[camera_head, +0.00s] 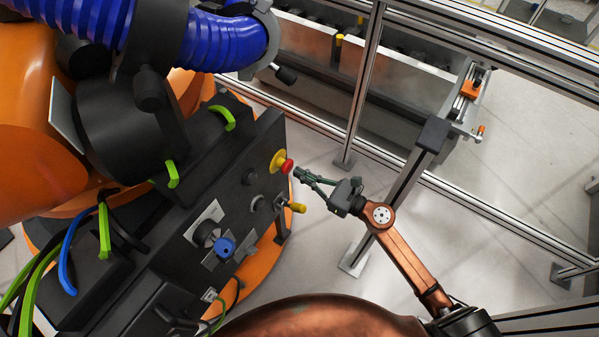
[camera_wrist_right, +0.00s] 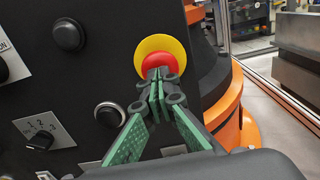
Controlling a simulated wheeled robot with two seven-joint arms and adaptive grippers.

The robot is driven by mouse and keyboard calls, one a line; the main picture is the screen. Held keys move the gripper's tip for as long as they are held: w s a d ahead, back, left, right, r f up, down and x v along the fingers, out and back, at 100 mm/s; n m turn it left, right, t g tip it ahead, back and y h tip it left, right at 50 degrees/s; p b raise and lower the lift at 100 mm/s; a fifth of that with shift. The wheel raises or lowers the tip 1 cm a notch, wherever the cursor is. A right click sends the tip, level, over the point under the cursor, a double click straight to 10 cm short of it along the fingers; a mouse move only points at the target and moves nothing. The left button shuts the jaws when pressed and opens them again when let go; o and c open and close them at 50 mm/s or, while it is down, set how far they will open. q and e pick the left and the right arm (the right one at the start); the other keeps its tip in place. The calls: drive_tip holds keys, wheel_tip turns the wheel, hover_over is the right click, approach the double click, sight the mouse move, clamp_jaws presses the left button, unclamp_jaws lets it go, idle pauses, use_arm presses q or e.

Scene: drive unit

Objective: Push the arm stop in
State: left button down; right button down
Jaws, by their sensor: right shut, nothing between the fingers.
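The arm stop is a red mushroom button (camera_head: 287,166) on a yellow round plate (camera_head: 277,160), set in the black panel of the drive unit (camera_head: 262,140). It also shows in the right wrist view as a red button (camera_wrist_right: 160,61) on its yellow disc (camera_wrist_right: 143,50). My right gripper (camera_head: 297,172) is shut and empty, its fingertips pointing at the button from the right. In the right wrist view its green and black fingers (camera_wrist_right: 158,82) cover the lower part of the button. I cannot tell whether the fingertips touch it. My left gripper is not in view.
A blue knob (camera_head: 225,246), a yellow-tipped lever (camera_head: 297,207) and dark buttons sit on the same panel. A metal frame post (camera_head: 362,85) and a rail with an orange part (camera_head: 470,90) stand to the right. Open floor lies between panel and frame.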

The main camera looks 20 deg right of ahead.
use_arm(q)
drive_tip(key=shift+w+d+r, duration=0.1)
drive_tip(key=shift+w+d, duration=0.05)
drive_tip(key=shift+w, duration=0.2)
use_arm(e)
drive_tip(key=v, duration=1.2)
drive_tip(key=shift+s, duration=0.25)
drive_tip(key=shift+d, duration=0.1)
